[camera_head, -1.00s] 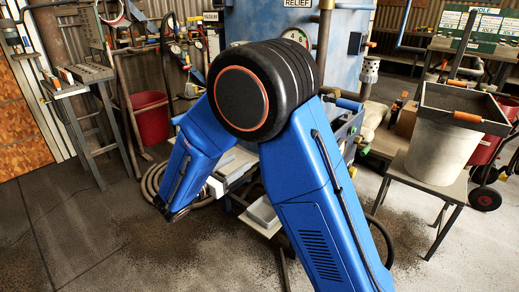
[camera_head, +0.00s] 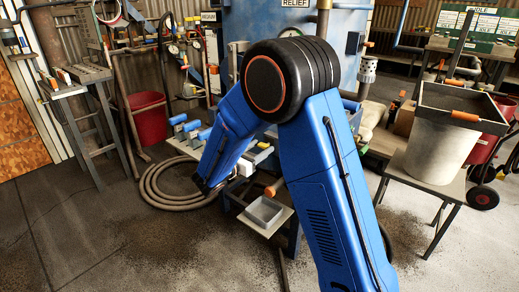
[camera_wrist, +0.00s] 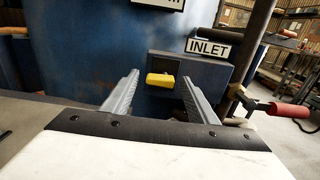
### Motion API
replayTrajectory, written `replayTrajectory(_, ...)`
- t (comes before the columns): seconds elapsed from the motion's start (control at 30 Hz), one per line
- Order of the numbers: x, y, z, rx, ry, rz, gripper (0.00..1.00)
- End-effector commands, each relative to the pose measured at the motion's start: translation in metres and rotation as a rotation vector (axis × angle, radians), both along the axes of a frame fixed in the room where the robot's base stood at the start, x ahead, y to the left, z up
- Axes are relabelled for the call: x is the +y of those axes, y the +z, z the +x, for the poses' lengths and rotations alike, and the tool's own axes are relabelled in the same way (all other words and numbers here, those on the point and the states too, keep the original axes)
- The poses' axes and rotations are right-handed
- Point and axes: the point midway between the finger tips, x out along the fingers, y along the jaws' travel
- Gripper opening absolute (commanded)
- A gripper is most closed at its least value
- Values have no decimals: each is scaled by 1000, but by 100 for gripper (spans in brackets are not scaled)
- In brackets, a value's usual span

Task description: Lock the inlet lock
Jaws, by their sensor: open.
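In the wrist view, a yellow block-shaped part (camera_wrist: 161,80), which looks like the inlet lock, sits on a dark plate (camera_wrist: 218,74) fixed to the blue vessel (camera_wrist: 75,55). A white INLET sign (camera_wrist: 208,47) is at the upper right of the plate. My gripper (camera_wrist: 161,79) is open, its two grey fingers pointing toward the plate. The yellow part appears between the fingertips in the picture, and nothing is gripped. I cannot tell how far the tips are from it. In the head view my arm hides the inlet lock, and the fingers cannot be made out.
A red-handled lever (camera_wrist: 288,109) juts out right of the inlet plate. In the head view, a hose coil (camera_head: 160,196) lies on the floor and a grey tray (camera_head: 250,221) sits low beside my arm. A bucket (camera_head: 437,150) stands on a stand at right. Floor at front left is clear.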

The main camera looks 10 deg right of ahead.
Motion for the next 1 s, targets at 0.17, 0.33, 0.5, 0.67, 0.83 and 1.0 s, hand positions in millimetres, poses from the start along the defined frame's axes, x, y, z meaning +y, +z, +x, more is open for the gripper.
replayTrajectory(0.17, -1, 0, 0, 0, 0, 0, 53)
replayTrajectory(0.33, 0, 0, 0, 0, 0, 0, 34)
replayTrajectory(0.5, 0, 0, 0, 0, 0, 0, 12)
replayTrajectory(0.67, 0, 0, 0, -8, 0, 6, 12)
replayTrajectory(0.83, 0, 0, 0, -47, 0, 34, 12)
replayTrajectory(1.0, 0, 1, 0, -129, 0, 94, 12)
